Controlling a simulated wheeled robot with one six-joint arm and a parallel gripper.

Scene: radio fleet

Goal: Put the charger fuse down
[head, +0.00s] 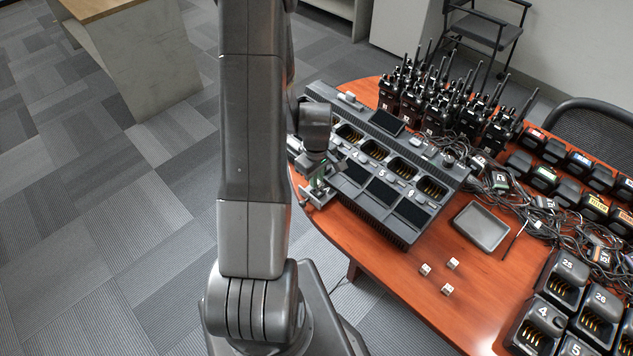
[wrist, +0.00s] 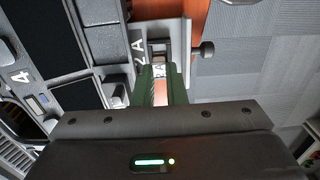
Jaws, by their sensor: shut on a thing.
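My gripper (head: 320,184) is at the near left end of the multi-bay radio charger (head: 385,228), low beside its edge. In the wrist view my gripper (wrist: 160,88) has its green fingers closed on a small pale block, the charger fuse (wrist: 159,71). The fingers cover most of the fuse. Just beyond it is a grey metal fixture (wrist: 189,62) with a dark knob, beside a "2A" marking on the charger. I cannot tell whether the fuse touches the fixture. In the head view the fuse is too small to make out.
Three small pale blocks (head: 447,289) lie on the orange table (head: 401,289), near an empty grey tray (head: 482,227). Upright radios (head: 440,105), tangled cables (head: 530,205) and single chargers (head: 540,325) crowd the back and right. Open carpet lies left of the table.

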